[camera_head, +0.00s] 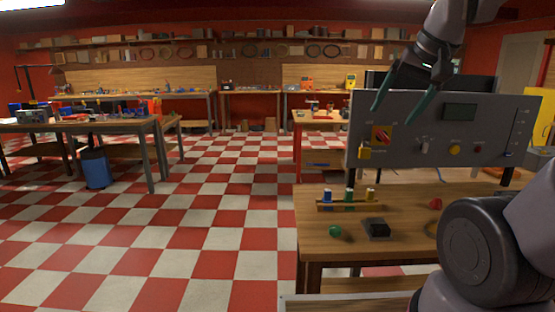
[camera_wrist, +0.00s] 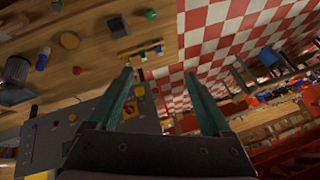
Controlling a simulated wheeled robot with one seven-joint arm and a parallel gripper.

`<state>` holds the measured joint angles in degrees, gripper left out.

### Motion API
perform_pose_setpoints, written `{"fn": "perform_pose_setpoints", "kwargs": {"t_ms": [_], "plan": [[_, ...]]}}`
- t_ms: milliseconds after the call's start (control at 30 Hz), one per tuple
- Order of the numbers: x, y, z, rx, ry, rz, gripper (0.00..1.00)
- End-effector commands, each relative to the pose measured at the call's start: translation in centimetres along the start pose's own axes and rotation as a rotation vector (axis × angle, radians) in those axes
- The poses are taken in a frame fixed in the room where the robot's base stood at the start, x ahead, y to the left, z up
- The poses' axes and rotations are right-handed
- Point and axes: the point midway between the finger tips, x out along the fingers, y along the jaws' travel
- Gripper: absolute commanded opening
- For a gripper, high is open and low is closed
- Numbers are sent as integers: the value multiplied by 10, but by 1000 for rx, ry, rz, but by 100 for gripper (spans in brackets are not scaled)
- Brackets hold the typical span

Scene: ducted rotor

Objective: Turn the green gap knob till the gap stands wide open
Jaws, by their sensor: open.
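A small green knob-like piece (camera_head: 335,231) sits on the near wooden table, left of a small dark block (camera_head: 376,229). A green piece also shows near the top of the wrist view (camera_wrist: 150,14). I cannot tell whether this is the gap knob, and no gap can be made out. A grey upright panel (camera_head: 400,160) stands behind the table, with a red knob on a yellow plate (camera_head: 381,137). I make out no green knob on its face. My gripper (camera_head: 398,112) is open and empty, in front of the panel's upper left. Its two spread fingers fill the middle of the wrist view (camera_wrist: 160,74).
The panel also carries a yellow button (camera_head: 454,149), a dark screen (camera_head: 460,112) and a yellow padlock-like piece (camera_head: 364,153). A small rack (camera_head: 330,206) of coloured bottles and a red piece (camera_head: 435,203) are on the table.

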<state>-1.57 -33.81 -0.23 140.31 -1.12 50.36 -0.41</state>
Motion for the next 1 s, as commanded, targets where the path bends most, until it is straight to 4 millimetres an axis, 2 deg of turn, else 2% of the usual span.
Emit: {"fn": "perform_pose_setpoints", "kwargs": {"t_ms": [33, 100, 233, 1000], "plan": [[-12, 2, 7, 12, 26, -13, 84], [-21, 3, 14, 25, 47, -25, 84], [-31, 5, 23, 39, 69, -38, 84], [-32, 5, 24, 41, 72, -40, 84]]}}
